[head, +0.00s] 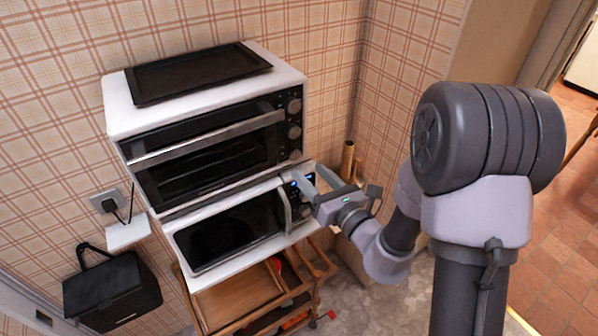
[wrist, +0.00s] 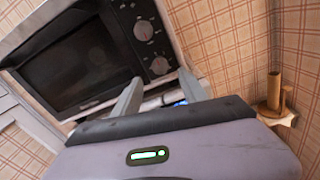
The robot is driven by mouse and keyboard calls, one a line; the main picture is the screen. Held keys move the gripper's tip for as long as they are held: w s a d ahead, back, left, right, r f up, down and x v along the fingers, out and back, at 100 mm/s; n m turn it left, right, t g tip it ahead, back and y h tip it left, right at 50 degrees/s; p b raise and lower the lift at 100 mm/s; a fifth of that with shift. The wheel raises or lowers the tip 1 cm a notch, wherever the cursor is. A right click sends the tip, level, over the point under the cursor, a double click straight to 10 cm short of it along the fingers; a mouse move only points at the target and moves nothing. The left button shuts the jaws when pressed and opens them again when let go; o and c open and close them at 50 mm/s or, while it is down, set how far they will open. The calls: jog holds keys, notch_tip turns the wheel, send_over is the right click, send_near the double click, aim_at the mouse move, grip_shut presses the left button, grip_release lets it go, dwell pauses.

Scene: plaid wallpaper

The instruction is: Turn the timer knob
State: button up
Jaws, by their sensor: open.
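The toaster oven (head: 205,172) stands on top of the microwave (head: 232,236). It has a vertical row of round dark knobs on its right side. The upper knob (head: 294,106), middle knob (head: 294,132) and lowest knob (head: 295,154) show in the head view. Two oven knobs, one higher (wrist: 144,30) and one lower (wrist: 160,66), show in the wrist view; I cannot read which is the timer. My gripper (head: 308,174) is open and empty, before the microwave's control panel, just below the oven's knobs. In the wrist view its fingertips (wrist: 160,79) reach toward the lower knob, apparently without touching it.
A black tray (head: 197,73) lies on the oven. A wooden cart (head: 235,298) stands below the microwave. A black bag-like box (head: 112,288) hangs at the left under a wall socket (head: 104,203). Wooden cylinders (head: 347,160) stand in the corner right of the oven.

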aim_at(296, 156)
jog(key=x, duration=0.3)
jog(key=p+x, duration=0.1)
jog(key=x, duration=0.2)
jog(key=shift+w+a+r, duration=0.1)
jog(key=shift+w+r, duration=0.1)
jog(key=shift+r, duration=0.05)
jog(key=shift+w, duration=0.1)
jog(key=shift+c, duration=0.4)
grip_shut()
